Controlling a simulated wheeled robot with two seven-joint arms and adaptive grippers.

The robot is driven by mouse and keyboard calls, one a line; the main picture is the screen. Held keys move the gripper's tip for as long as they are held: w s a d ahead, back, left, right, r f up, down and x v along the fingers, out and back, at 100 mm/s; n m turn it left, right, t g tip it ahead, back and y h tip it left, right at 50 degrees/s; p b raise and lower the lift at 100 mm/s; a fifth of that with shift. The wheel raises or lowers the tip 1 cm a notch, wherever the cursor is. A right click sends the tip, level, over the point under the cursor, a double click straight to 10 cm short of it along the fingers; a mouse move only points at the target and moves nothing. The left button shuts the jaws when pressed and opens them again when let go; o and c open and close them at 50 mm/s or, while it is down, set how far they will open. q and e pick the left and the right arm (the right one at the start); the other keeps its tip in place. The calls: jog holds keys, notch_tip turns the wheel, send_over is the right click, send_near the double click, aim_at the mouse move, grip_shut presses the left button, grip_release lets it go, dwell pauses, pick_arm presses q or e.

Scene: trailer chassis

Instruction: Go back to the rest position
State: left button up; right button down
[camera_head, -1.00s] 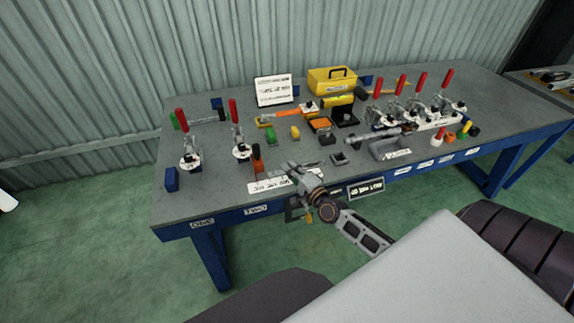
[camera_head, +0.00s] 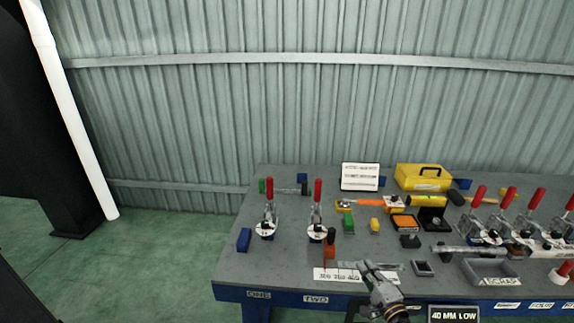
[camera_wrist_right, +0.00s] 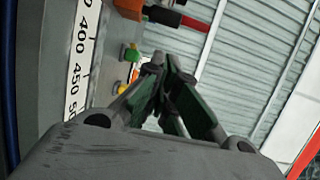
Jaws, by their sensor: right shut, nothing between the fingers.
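My right gripper (camera_head: 372,272) shows low in the head view, in front of the grey workbench (camera_head: 270,266) near its front edge, beside the white ruler plate (camera_head: 337,275). In the right wrist view my right gripper (camera_wrist_right: 165,75) has its fingertips together with nothing between them. The ruler plate (camera_wrist_right: 80,60) with its printed numbers runs along the left of that view. My left gripper is not in any view.
Red-handled toggle clamps (camera_head: 317,212) stand on the bench. A yellow toolbox (camera_head: 424,177) and a white sign (camera_head: 360,176) stand at the back. A grey tray (camera_head: 490,272) lies at the right. Green floor is free left of the bench.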

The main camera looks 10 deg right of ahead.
jog(key=s+a+f+n+g+y, duration=0.2)
jog(key=s+a+n+g, duration=0.2)
jog(key=a+n, duration=0.25)
jog(key=s+a+f+n+g+y, duration=0.2)
jog(key=s+a+n+g, duration=0.15)
jog(key=a+n, duration=0.35)
jog(key=s+d+n+g+h, duration=0.2)
jog(key=s+n+g+h, duration=0.4)
jog(key=s, duration=0.9)
notch_tip(320, 180, down, 33)
jog(key=s+d+g, duration=0.1)
jog(key=s+g, duration=0.1)
jog(key=s+d+f, duration=0.2)
jog(key=s+f, duration=0.8)
jog(key=s, duration=0.1)
jog(key=s+d+f+g, duration=0.1)
jog(key=s+d+f, duration=0.2)
jog(key=s+f, duration=0.7)
jog(key=shift+s+f, duration=0.15)
jog(key=shift+s, duration=0.25)
dwell(1.1)
